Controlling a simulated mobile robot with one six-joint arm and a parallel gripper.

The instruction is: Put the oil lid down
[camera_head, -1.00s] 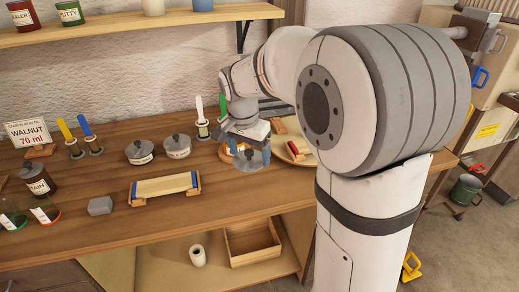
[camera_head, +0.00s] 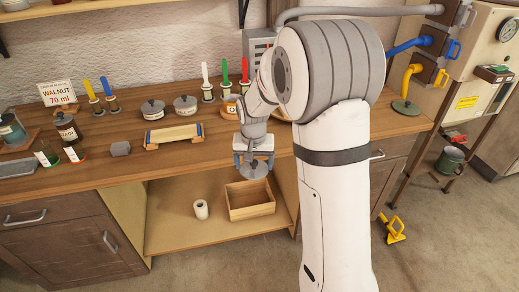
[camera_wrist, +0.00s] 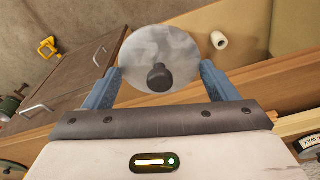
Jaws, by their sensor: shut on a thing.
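A round grey lid with a dark knob (camera_wrist: 150,48) is in my gripper (camera_wrist: 162,72), its knob facing the wrist camera. No label can be read on the lid.
Below is an open wooden box (camera_head: 250,199) and a white roll (camera_head: 201,210) on the low shelf. The bench's front strip looks clear.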

